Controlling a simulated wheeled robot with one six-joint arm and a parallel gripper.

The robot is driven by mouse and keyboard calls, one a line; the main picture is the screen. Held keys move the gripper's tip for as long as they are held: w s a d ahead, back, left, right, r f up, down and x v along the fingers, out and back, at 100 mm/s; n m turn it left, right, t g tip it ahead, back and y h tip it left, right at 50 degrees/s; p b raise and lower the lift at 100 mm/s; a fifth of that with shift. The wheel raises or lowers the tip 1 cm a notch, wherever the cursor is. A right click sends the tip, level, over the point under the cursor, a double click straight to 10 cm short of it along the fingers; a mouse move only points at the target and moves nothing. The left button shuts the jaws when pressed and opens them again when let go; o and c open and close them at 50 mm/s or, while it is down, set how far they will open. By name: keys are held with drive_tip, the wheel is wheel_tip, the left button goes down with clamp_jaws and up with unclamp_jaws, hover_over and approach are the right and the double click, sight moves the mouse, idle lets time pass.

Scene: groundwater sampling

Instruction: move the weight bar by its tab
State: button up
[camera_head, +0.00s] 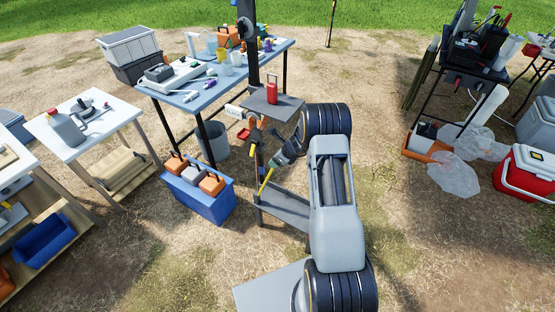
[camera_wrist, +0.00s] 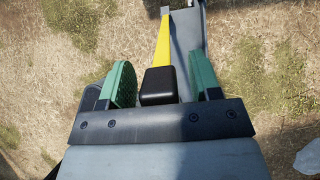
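My gripper (camera_wrist: 160,75) shows two green-padded fingers standing wide apart. A black block (camera_wrist: 159,86) sits between them, close to the left finger and with a visible gap to the right one. A yellow bar (camera_wrist: 163,42) runs away from the block. In the head view the yellow bar (camera_head: 266,180) slants above a grey shelf (camera_head: 285,212), just below and left of my gripper (camera_head: 279,160). The block appears to be the bar's near end, probably the tab. Its contact with the left finger cannot be told.
A dark post carries the grey shelf and a small upper plate (camera_head: 266,107) with a red canister (camera_head: 272,90), close to my arm. A blue crate (camera_head: 200,203) stands left. A cluttered blue table (camera_head: 215,80) is behind. Bare ground lies in front.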

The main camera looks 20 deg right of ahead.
drive_tip(key=v, duration=0.7)
drive_tip(key=shift+r, duration=0.2)
drive_tip(key=shift+s+d, duration=0.1)
drive_tip(key=shift+s, duration=0.05)
